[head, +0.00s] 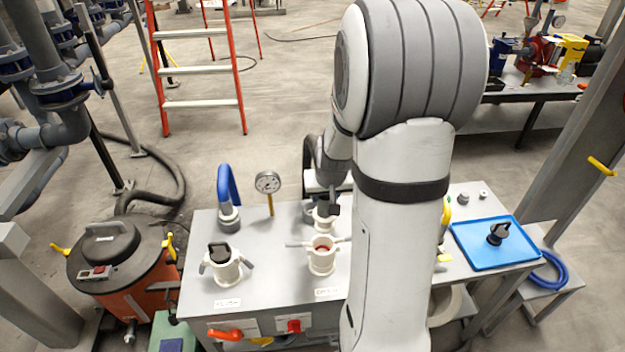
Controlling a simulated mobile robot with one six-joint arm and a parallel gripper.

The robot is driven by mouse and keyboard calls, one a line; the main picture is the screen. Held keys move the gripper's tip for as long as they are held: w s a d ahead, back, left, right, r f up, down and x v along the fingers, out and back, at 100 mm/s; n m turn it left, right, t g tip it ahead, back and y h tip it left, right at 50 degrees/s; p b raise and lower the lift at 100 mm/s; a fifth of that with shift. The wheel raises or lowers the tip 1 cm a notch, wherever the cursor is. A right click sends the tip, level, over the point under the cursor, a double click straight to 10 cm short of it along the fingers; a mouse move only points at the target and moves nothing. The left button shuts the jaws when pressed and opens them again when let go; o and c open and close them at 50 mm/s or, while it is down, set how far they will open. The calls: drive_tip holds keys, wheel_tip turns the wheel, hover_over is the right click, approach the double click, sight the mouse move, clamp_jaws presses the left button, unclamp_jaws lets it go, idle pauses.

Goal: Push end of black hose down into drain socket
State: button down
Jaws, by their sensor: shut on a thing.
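The black hose (309,158) shows as a dark arch behind the bench, just left of my arm; its end is hidden by my gripper. My gripper (333,210) is seen from behind, shut on the hose, low over a pale socket (322,221) at the back of the bench. I cannot tell how deep the hose end sits in it. In front stands an open pale cam-lever socket (322,262) with a red ring inside and levers out to the sides. A similar socket (224,271) on the left has a black plug in its top.
A blue hose (228,185) and a pressure gauge (268,182) stand along the bench's (270,270) back. A blue tray (470,250) with a black fitting (498,233) lies right. An orange drum vacuum (125,265) stands left. My arm hides the bench's middle right.

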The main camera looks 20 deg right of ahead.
sight(324, 225)
drive_tip(key=shift+w+f, duration=0.1)
drive_tip(key=shift+w, duration=0.1)
drive_tip(key=shift+f+b, duration=2.1)
drive_tip(key=shift+f, duration=1.15)
drive_tip(key=shift+f+b, duration=2.8)
drive_tip(key=shift+r, duration=0.1)
drive_tip(key=c, duration=0.8)
unclamp_jaws()
drive_tip(key=shift+s, duration=0.1)
